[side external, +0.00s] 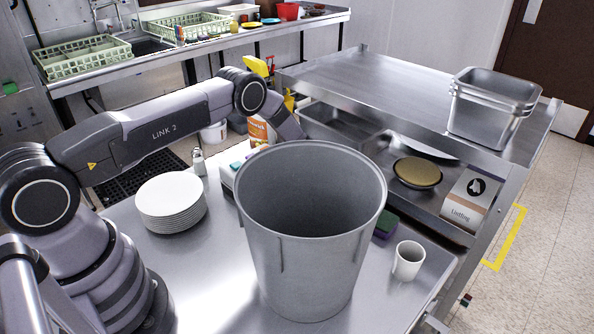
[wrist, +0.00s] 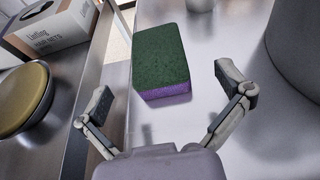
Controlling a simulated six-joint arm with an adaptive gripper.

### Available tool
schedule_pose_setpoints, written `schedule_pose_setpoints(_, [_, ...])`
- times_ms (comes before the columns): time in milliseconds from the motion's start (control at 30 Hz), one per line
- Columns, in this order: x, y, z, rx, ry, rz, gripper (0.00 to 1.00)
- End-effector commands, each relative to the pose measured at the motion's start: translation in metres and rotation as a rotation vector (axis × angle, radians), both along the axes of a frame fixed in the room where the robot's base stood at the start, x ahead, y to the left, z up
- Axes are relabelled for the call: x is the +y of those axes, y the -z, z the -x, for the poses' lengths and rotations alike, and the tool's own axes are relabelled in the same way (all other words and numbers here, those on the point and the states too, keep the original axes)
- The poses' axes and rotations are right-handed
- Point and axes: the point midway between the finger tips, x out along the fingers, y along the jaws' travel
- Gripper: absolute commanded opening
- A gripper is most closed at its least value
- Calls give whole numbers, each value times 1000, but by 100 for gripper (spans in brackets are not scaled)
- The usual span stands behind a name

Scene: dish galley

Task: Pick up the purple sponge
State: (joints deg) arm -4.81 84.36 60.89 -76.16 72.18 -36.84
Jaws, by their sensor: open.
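The purple sponge (wrist: 165,97) has a dark green top layer and lies flat on the steel table. In the wrist view it lies ahead of my gripper (wrist: 168,98), roughly between the lines of the two spread fingers. The fingers are apart and nothing is between them in contact. In the side external view the sponge (side external: 384,229) shows only in part, just right of the big grey bin (side external: 312,240). My gripper is hidden behind the bin in that view.
A white mug (side external: 408,261) stands close to the sponge. A stack of white plates (side external: 171,203) is left of the bin. A lower shelf past the table edge holds a gold-lidded bowl (side external: 418,172) and a box marked Lintling (side external: 466,203).

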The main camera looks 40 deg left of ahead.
Motion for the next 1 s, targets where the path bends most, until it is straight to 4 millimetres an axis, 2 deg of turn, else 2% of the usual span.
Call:
schedule_pose_setpoints(100, [-13, 6, -1, 0, 1, -1, 100])
schedule_pose_setpoints(267, [-23, 12, -2, 0, 2, -1, 100])
schedule_pose_setpoints(500, [-55, 28, -8, 0, 1, -2, 100])
schedule_pose_setpoints(633, [-62, 31, -9, -1, -1, -2, 100])
schedule_pose_setpoints(833, [-62, 31, -9, -2, -1, -2, 100])
schedule_pose_setpoints(1000, [-61, 31, -9, -2, -1, -2, 78])
